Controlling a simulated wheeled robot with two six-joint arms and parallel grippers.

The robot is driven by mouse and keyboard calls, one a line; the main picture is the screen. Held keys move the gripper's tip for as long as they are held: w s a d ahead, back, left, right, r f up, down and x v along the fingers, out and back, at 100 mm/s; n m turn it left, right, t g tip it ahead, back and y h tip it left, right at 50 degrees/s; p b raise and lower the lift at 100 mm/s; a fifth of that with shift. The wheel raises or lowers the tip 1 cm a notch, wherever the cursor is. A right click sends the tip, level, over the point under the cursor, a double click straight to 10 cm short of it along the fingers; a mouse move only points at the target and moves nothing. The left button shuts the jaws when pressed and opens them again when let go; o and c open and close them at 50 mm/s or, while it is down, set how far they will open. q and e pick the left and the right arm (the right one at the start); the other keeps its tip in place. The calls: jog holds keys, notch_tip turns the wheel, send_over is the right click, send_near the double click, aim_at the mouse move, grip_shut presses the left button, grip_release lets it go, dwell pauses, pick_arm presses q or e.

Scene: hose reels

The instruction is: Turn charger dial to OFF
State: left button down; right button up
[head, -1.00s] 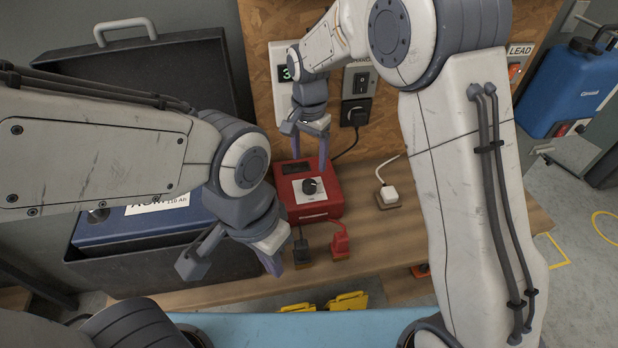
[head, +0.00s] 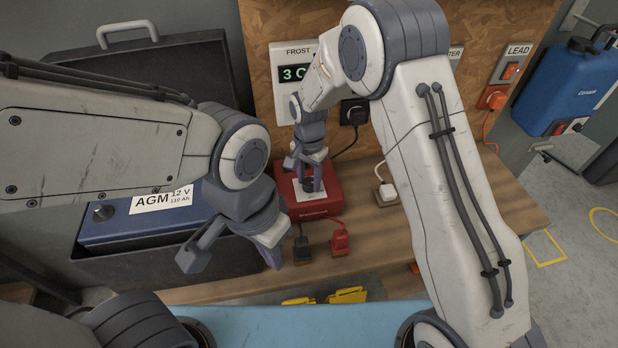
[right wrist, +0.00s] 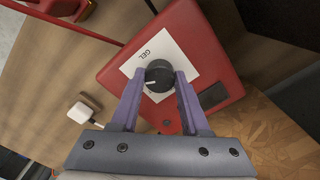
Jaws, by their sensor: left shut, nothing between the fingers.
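The red charger (head: 325,202) stands on the wooden bench against the board. Its black dial (right wrist: 159,76) sits on a white plate marked GEL, and its white pointer line points left in the right wrist view. My right gripper (head: 308,187) is over the charger, its purple fingers closed in on both sides of the dial, which also shows between them in the head view (head: 308,184). In the right wrist view my right gripper (right wrist: 162,74) seems to touch the dial on both sides. My left gripper (head: 274,258) is shut and empty, in front of the bench's battery case.
An AGM battery (head: 135,222) lies in an open black case (head: 165,262) at left. Black (head: 302,250) and red (head: 340,238) clamps lie before the charger. A white plug (head: 386,194) is right of it. A FROST display (head: 290,74) hangs on the board.

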grip_shut()
jog(key=n, duration=0.5)
jog(key=shift+n, duration=0.4)
jog(key=n, duration=0.5)
jog(key=shift+r, duration=0.1)
jog(key=n, duration=0.6)
jog(key=shift+w+n+b, duration=0.1)
jog(key=shift+n+b, duration=0.2)
jog(key=n, duration=0.6)
jog(key=shift+n, duration=0.4)
